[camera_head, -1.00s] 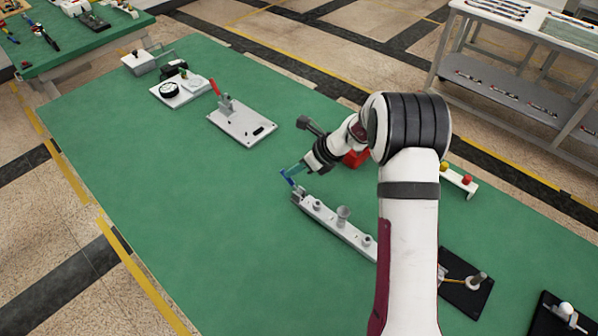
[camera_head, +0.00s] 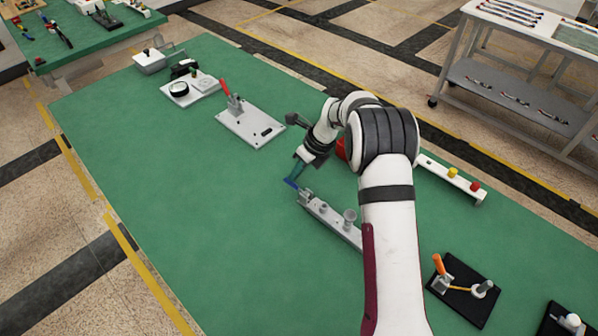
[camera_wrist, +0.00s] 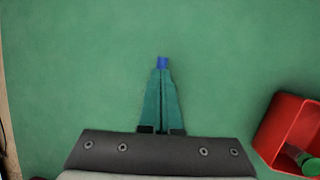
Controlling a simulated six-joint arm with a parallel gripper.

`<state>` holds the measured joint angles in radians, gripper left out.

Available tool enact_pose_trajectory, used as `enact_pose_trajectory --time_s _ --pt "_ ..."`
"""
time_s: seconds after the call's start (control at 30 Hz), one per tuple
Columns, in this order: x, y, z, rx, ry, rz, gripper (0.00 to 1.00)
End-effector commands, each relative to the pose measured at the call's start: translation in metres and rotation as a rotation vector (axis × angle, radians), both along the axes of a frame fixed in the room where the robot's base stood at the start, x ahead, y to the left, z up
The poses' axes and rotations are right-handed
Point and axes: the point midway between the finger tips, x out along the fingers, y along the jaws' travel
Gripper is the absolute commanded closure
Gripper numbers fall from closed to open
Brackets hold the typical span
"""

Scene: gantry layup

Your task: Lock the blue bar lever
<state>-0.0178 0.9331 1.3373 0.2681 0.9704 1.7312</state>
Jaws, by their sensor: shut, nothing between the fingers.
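The blue lever (camera_head: 291,183) shows as a small blue end at the left end of the long grey bar (camera_head: 322,210). In the wrist view the blue end (camera_wrist: 162,62) sits right at my fingertips, in line with them. My gripper (camera_head: 297,172) points down at it with its teal fingers shut and nothing between them. In the wrist view my gripper (camera_wrist: 161,72) tapers to a closed tip that touches or nearly touches the blue piece; I cannot tell which. The lever's pivot and lower part are hidden. My arm covers the bar's right end.
A red bin (camera_wrist: 285,130) with a green item stands right of my gripper in the wrist view. A plate with a red-handled clamp (camera_head: 250,128) lies behind left. A black plate with an orange handle (camera_head: 465,288) is at right. The green table is clear at left.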

Motion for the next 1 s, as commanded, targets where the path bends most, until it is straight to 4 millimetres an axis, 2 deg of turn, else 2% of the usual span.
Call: enact_pose_trajectory --time_s 0.2,0.53,0.67,1.0 --pt "-0.006 -0.006 0.001 0.000 0.001 0.001 1.00" --pt "-0.005 -0.007 0.006 0.000 -0.002 0.000 1.00" --pt "-0.001 -0.010 0.030 0.000 -0.004 -0.001 1.00" --pt "0.009 -0.022 0.109 0.000 -0.003 0.001 1.00"
